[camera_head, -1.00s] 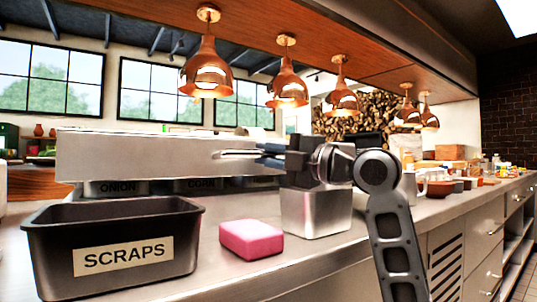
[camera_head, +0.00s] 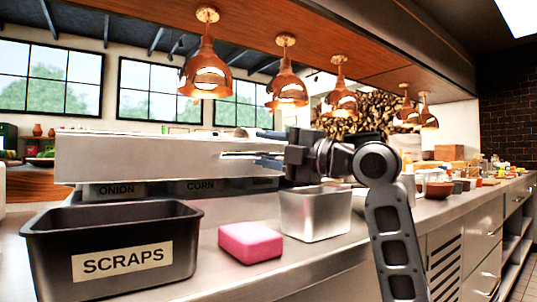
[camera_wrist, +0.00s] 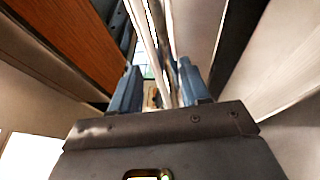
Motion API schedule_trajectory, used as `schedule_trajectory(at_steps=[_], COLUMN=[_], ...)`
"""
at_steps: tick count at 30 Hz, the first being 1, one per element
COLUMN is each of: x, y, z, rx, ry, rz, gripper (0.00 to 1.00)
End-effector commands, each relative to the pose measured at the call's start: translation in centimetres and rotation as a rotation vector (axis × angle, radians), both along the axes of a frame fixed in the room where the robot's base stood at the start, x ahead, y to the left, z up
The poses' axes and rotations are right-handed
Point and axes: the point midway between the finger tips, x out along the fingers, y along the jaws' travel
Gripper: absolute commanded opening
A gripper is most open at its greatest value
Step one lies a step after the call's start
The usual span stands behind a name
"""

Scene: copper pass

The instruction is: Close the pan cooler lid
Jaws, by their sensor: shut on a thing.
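The pan cooler lid (camera_head: 140,158) is a long pale metal slab across the left of the head view, standing raised over the pan cooler (camera_head: 160,188). Cooler labels ONION and CORN show beneath it. A thin metal handle (camera_head: 236,155) projects from the lid's right part. My gripper (camera_head: 262,149) reaches it from the right, its blue fingers shut on the handle. In the wrist view my gripper (camera_wrist: 158,88) has a finger on either side of pale bars; the exact contact is hard to make out. The lid's hinge is hidden.
A black SCRAPS bin (camera_head: 55,240), a pink sponge (camera_head: 250,242) and an open metal container (camera_head: 315,215) stand on the counter in front of the cooler. Copper lamps (camera_head: 286,88) hang above. Bowls (camera_head: 438,189) and small items line the counter at right.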

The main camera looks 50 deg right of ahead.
Motion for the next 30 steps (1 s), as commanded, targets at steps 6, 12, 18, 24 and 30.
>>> schedule_trajectory(at_steps=[6,12,18,24,30], x=[-1.5,-4.4,-6.9,-8.3,-8.7], y=[-1.4,-4.1,-6.3,-7.6,-7.9], z=[4.2,6.5,8.4,9.4,9.6], rx=[-0.001,-0.002,-0.001,0.0,-0.002], ry=[-0.008,-0.009,-0.007,-0.003,-0.003], rz=[-0.007,-0.007,-0.006,-0.003,0.0], gripper=[0.4,0.4,0.4,0.4,0.4])
